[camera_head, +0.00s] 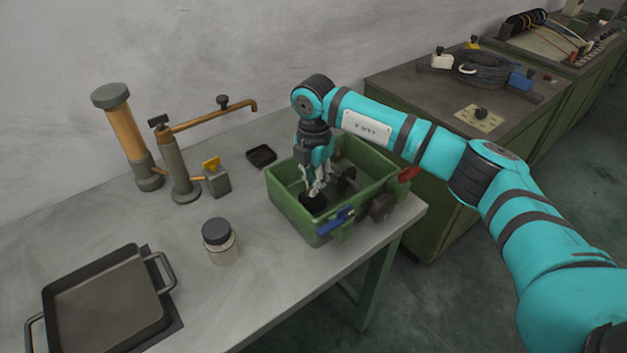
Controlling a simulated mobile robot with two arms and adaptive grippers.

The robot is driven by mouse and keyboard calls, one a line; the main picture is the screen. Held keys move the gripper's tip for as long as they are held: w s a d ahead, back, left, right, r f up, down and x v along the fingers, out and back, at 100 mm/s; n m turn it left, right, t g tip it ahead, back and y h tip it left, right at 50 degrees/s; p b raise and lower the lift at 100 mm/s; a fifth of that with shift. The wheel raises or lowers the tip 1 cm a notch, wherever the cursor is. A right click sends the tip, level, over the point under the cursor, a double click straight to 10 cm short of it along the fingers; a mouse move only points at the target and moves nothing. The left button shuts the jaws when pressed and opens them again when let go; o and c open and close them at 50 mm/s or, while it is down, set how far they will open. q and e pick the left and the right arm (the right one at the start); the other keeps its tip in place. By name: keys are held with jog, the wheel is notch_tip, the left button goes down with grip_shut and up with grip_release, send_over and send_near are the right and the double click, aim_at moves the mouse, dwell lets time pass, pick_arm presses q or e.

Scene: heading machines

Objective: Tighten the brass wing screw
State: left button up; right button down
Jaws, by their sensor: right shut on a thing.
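A small yellow wing-shaped piece (211,163), which looks like the brass wing screw, sits on top of a grey block (218,182) on the bench. My right gripper (314,190) is away from it to the right, pointing down inside the green box (291,212). Its fingers are shut on a dark round thing (313,203) low in the box; the fingers partly hide the hold. My left gripper is out of view.
A pump with a brass spout (215,116), a capped cylinder (128,130), a small black tray (261,156), a jar (221,245) and a large dark pan (105,300) stand around. Bare bench lies left of the jar.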

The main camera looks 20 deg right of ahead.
jog(key=shift+w+r+m, duration=0.1)
jog(key=shift+r+m, duration=0.1)
jog(key=shift+m, duration=1)
jog(key=shift+d, duration=0.1)
jog(key=c, duration=1.5)
grip_release()
jog(key=shift+f, duration=0.1)
notch_tip(320, 180, up, 12)
